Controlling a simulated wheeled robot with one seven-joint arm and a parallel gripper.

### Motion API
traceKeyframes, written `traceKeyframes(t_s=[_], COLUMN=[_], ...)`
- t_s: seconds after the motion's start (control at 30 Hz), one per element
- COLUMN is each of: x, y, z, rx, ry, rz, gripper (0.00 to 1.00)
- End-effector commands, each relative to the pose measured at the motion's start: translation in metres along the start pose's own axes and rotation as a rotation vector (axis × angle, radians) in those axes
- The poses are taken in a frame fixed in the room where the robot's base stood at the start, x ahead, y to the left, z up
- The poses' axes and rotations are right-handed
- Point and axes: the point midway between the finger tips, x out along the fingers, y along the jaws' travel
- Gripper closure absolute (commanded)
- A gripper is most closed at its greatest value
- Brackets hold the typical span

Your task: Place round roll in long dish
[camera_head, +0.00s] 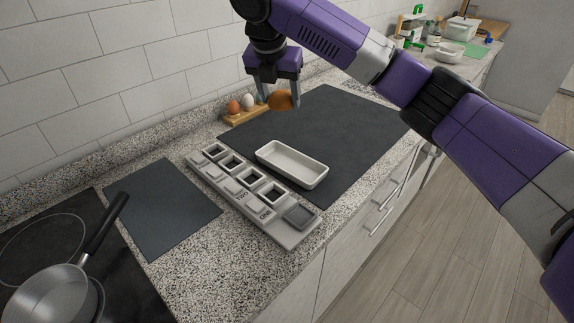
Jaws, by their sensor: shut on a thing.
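A round brown roll (281,100) is held between the fingers of my gripper (278,97), above the back of the large dark mat. The gripper is shut on the roll and points down. The long dish (291,164), a pale rectangular tray with low walls, lies on the near part of the dark mat (345,125). It looks empty. The roll is apart from the dish, behind it in the picture.
A wooden holder (243,117) with a brown egg (233,107) and a white egg (248,101) stands by the wall, close left of my gripper. A grey compartment tray (246,198) lies beside the dish. A pan (47,297) sits on the stove at lower left.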

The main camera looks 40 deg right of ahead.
Motion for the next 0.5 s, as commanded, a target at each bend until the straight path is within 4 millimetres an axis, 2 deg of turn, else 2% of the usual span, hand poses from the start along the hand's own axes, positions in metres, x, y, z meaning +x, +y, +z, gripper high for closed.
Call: traceKeyframes(t_s=[0.03, 0.3, 0.5], x=[0.013, 0.073, 0.107], y=[-0.001, -0.001, -0.001], z=[-0.005, -0.031, -0.045], rx=[0.0, 0.0, -0.001], ry=[0.004, 0.002, 0.001], rz=[-0.002, -0.003, -0.002], gripper=[0.87, 0.87, 0.87])
